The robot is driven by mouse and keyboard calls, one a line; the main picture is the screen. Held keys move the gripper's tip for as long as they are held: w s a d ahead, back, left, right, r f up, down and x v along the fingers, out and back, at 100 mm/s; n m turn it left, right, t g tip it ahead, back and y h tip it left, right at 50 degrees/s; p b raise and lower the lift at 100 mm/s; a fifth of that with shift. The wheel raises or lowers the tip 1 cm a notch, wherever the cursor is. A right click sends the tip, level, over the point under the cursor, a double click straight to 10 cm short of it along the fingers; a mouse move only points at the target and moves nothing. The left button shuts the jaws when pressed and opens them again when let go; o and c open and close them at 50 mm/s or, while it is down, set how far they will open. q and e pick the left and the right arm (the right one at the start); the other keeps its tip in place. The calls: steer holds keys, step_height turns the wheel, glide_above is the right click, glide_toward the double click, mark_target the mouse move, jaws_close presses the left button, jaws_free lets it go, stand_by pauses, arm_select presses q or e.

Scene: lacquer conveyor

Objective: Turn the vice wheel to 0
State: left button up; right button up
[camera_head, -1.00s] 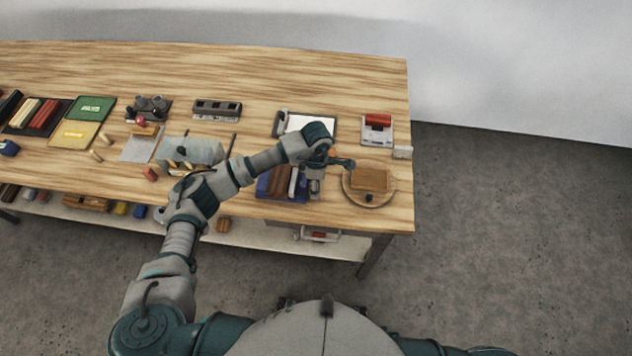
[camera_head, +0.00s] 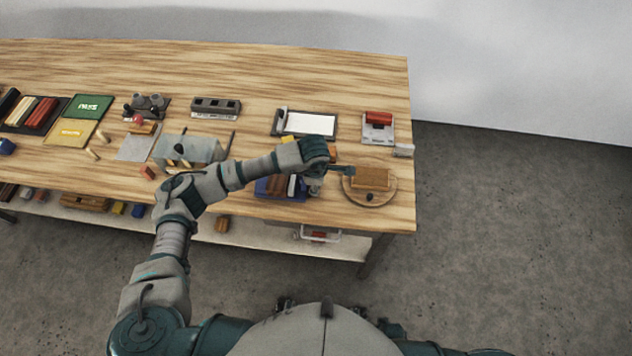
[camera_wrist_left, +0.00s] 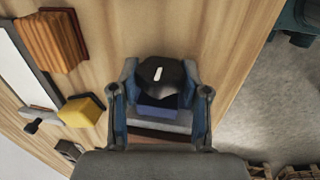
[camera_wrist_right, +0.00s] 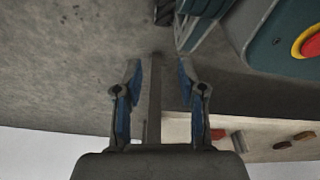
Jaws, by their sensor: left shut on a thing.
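The black vice wheel (camera_wrist_left: 162,76) with a white mark sits between the fingers of my left gripper (camera_wrist_left: 160,98) in the left wrist view. The white mark slants slightly. A blue body (camera_wrist_left: 158,108) shows just below the wheel. My left gripper (camera_head: 322,178) is shut on the wheel, over the front right of the table in the head view. There my wrist and fingers hide most of the vice. My right gripper (camera_wrist_right: 155,85) shows only in the right wrist view, open and empty, away from the tabletop.
A round board (camera_head: 389,196) bearing a brown block (camera_head: 371,178) is just right of my left gripper. A blue tray (camera_head: 264,188) is to its left, a clipboard (camera_head: 308,123) behind. A yellow block (camera_wrist_left: 82,111) lies close by. The table's back strip is clear.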

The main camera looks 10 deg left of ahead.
arm_select(q)
steer(key=t+b, duration=0.2)
steer(key=b, duration=0.1)
steer(key=shift+s+f+t, duration=0.1)
steer(key=shift+f+t, duration=0.15)
steer(key=shift+t, duration=0.15)
steer(key=shift+r+t+b, duration=0.1)
steer(key=shift+t+b, duration=0.8)
steer(key=shift+b, duration=0.35)
steer(key=shift+r, duration=0.1)
arm_select(e)
steer(key=w+r, duration=0.3)
steer(key=r, duration=0.4)
steer(key=w+r, duration=0.3)
steer(key=r, duration=0.4)
steer(key=shift+w+a+r+t, duration=0.2)
steer(key=shift+a+r+t, duration=0.1)
steer(key=shift+a, duration=0.1)
arm_select(q)
steer(key=o, duration=1.2)
steer(key=shift+c, duration=0.2)
steer(key=v, duration=1.2)
